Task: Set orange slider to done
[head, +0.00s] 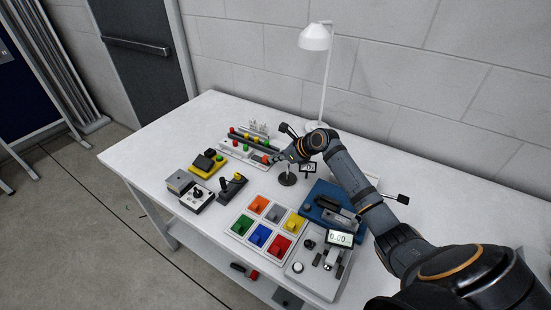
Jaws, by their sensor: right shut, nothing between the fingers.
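A light slider panel (232,148) with dark tracks and several small coloured knobs lies near the back of the white table. A small orange-red piece (266,159) sits at its right end; it looks like the orange slider, but any "done" mark is too small to read. My right gripper (277,158) is shut and empty, its fingertips right beside this piece. I cannot tell whether they touch it. My right arm comes in from the lower right and hides part of the table behind it. My left gripper is not in view.
A tray of coloured square tiles (249,243), a grey device with a display (339,238) and a blue device (318,211) stand nearer the front. A white lamp (316,38) stands behind. The table's left end is clear.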

